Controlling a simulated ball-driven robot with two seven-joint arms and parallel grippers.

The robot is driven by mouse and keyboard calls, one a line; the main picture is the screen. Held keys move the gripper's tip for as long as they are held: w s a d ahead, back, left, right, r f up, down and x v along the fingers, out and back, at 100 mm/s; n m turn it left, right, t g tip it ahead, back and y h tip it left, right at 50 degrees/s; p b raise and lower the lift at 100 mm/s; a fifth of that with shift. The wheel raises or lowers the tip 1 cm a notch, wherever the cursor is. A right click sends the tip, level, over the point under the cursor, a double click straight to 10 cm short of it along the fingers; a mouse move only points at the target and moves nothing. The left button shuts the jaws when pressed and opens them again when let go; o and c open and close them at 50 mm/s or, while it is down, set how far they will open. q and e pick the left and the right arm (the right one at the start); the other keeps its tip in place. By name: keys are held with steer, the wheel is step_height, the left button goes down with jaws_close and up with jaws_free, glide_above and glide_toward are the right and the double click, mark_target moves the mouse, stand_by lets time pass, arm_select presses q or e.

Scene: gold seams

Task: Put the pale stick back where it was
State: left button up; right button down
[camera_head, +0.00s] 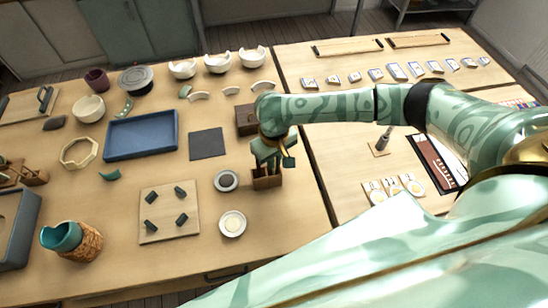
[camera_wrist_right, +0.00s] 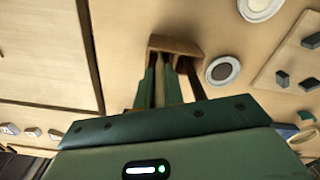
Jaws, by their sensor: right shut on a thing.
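My right gripper (camera_head: 270,160) points down at a small brown wooden holder (camera_head: 267,181) near the table's right edge. In the right wrist view, the green fingers (camera_wrist_right: 165,80) reach to the holder (camera_wrist_right: 178,43). They are shut on the pale stick (camera_wrist_right: 173,88), which shows as a narrow light strip between them. Its far end is at or in the holder; I cannot tell how deep. A darker brown stick (camera_wrist_right: 192,82) stands beside the fingers. In the head view the gripper hides the pale stick. My left gripper is not in view.
A white dish with a dark centre (camera_head: 227,181) and a pale dish (camera_head: 232,223) stand left of the holder. A board with several dark blocks (camera_head: 168,228) lies farther left. A brown box (camera_head: 246,120) is behind the gripper. Bare tabletop lies in front of the holder.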

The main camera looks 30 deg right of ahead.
steer(key=c, duration=1.5)
jaws_free()
steer(key=shift+r, duration=0.1)
step_height(320, 180, up, 12)
steer(key=p, duration=0.4)
steer(key=shift+r, duration=0.1)
